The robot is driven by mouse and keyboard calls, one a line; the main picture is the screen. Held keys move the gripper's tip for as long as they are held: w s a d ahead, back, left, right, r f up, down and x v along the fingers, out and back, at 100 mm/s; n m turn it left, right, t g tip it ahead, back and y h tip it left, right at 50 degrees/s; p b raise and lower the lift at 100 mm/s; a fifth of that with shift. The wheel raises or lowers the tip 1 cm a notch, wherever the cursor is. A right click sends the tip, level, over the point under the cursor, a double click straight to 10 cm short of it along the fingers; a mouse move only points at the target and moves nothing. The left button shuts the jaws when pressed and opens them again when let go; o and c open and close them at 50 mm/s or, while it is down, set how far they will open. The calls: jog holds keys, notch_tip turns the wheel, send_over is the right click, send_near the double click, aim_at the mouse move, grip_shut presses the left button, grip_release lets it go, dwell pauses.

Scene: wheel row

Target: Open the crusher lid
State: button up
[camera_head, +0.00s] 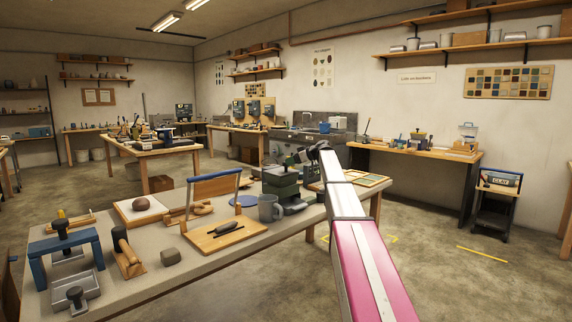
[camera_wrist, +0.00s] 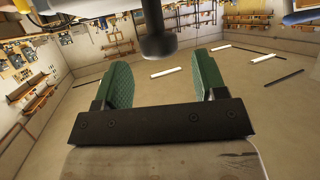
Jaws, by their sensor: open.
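A green and dark machine (camera_head: 281,186), which looks like the crusher, stands at the right end of the near workbench. I cannot make out its lid or whether it is open or closed. My gripper (camera_head: 306,155) is above and right of it in the head view, small and partly lost against the dark background. In the wrist view my gripper (camera_wrist: 165,76) is open, its two green-padded fingers wide apart with nothing between the pads. A dark rounded knob on a stem (camera_wrist: 156,38) shows at the top, beyond the fingers; I cannot tell what it belongs to.
A grey mug (camera_head: 269,208) stands just in front of the green machine. A wooden board with a dark tool (camera_head: 208,240), a blue-topped rack (camera_head: 214,187) and a blue stand (camera_head: 66,255) lie further left on the bench. The floor right of my arm is open.

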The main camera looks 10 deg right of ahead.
jog(key=shift+x, duration=1.95)
